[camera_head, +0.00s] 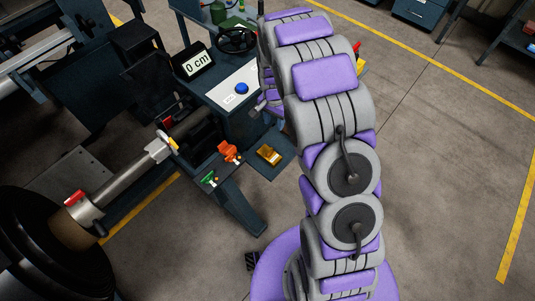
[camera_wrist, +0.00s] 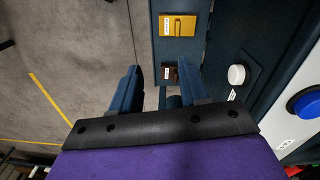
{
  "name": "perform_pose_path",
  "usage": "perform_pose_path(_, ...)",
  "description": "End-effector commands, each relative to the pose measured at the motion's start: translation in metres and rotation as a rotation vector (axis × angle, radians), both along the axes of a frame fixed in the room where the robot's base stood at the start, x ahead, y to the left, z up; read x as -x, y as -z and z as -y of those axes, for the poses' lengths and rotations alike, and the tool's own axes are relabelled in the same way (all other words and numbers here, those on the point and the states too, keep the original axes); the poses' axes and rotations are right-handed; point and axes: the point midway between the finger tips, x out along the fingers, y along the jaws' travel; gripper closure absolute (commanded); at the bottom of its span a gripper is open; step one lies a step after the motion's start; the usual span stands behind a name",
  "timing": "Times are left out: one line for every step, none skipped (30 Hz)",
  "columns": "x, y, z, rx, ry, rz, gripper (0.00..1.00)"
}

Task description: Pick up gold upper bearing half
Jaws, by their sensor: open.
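In the head view my gripper is mostly hidden behind my arm.
A brown labelled block (camera_wrist: 171,73) lies between the gold block and my fingers in the wrist view. A white button (camera_wrist: 236,75) and a blue button (camera_wrist: 305,103) are at the right. Open floor lies right.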

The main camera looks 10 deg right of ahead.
Motion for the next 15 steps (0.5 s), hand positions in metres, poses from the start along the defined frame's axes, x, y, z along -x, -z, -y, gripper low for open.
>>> perform_pose_path(-0.008, 0.016, 0.001, -0.003, 0.026, -0.001, 0.55)
perform_pose_path(-0.012, 0.026, 0.000, -0.006, 0.043, 0.000, 0.55)
perform_pose_path(-0.017, 0.037, -0.002, -0.007, 0.062, 0.004, 0.55)
perform_pose_path(-0.021, 0.045, -0.003, -0.008, 0.075, 0.008, 0.55)
perform_pose_path(-0.025, 0.053, -0.005, -0.009, 0.088, 0.011, 0.55)
perform_pose_path(-0.029, 0.062, -0.008, -0.010, 0.103, 0.017, 0.55)
perform_pose_path(-0.032, 0.068, -0.010, -0.010, 0.115, 0.021, 0.55)
perform_pose_path(-0.034, 0.074, -0.012, -0.011, 0.124, 0.023, 0.55)
perform_pose_path(-0.036, 0.081, -0.013, -0.011, 0.136, 0.024, 0.55)
perform_pose_path(-0.037, 0.085, -0.015, -0.012, 0.144, 0.024, 0.55)
perform_pose_path(-0.038, 0.089, -0.017, -0.012, 0.149, 0.026, 0.55)
perform_pose_path(-0.039, 0.092, -0.018, -0.013, 0.157, 0.028, 0.55)
perform_pose_path(-0.040, 0.094, -0.019, -0.013, 0.161, 0.031, 0.55)
perform_pose_path(-0.041, 0.096, -0.019, -0.014, 0.163, 0.031, 0.55)
perform_pose_path(-0.042, 0.099, -0.019, -0.015, 0.166, 0.032, 0.55)
